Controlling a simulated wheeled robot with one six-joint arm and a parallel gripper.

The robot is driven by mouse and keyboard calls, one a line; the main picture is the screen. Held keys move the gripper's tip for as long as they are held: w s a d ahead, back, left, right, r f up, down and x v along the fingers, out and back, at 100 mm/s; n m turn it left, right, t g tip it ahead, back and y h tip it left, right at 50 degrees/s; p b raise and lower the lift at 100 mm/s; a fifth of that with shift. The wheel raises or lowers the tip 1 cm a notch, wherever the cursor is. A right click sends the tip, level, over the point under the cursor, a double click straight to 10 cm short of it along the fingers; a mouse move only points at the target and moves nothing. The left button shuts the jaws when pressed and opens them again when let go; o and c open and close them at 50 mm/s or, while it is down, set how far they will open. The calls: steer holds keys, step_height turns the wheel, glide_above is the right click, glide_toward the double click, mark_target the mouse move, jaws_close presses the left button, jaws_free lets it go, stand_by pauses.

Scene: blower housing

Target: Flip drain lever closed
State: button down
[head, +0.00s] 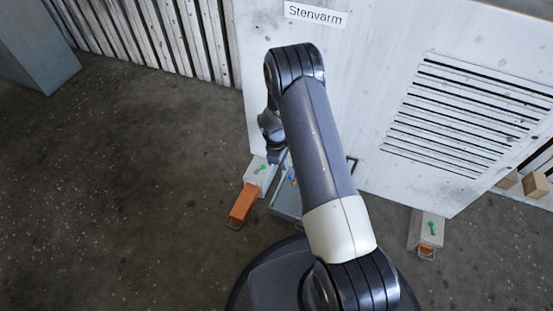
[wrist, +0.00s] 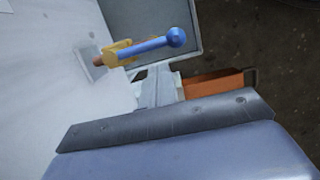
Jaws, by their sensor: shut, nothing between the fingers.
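The drain lever (wrist: 150,46) is blue with a ball end, on a brass-yellow valve (wrist: 118,52) that sticks out of the white housing (wrist: 60,75). In the wrist view the lever points right, away from the housing wall, roughly in line with the valve. My gripper (wrist: 158,80) is shut and empty. Its tips appear just below the lever in that view; I cannot tell whether they touch it. In the head view my gripper (head: 278,157) is low by the housing's front, and my arm hides most of the valve area.
A grey tray (head: 285,203) lies on the floor below the valve. A grey block with an orange part (head: 243,205) stands left of it, and a similar one (head: 427,230) stands at the right. Wooden blocks (head: 535,184) are at far right. The floor at left is clear.

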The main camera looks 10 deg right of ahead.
steer(key=shift+s+d+f, duration=0.1)
steer(key=shift+s+d, duration=0.25)
steer(key=shift+d, duration=0.15)
steer(key=shift+s+d+n, duration=0.2)
steer(key=shift+s+n, duration=0.1)
steer(key=shift+n, duration=0.4)
steer(key=shift+s+d+n+t+p, duration=0.4)
steer(key=shift+s+n+p, duration=0.1)
steer(key=shift+n, duration=0.7)
steer(key=d+n+t+p, duration=0.2)
steer(key=d+n+p, duration=0.3)
steer(key=n, duration=0.6)
steer(key=shift+s+d+n, duration=0.2)
steer(key=shift+d+n, duration=0.2)
steer(key=shift+d, duration=0.45)
steer(key=shift+w+d, duration=0.1)
steer(key=shift+d, duration=0.05)
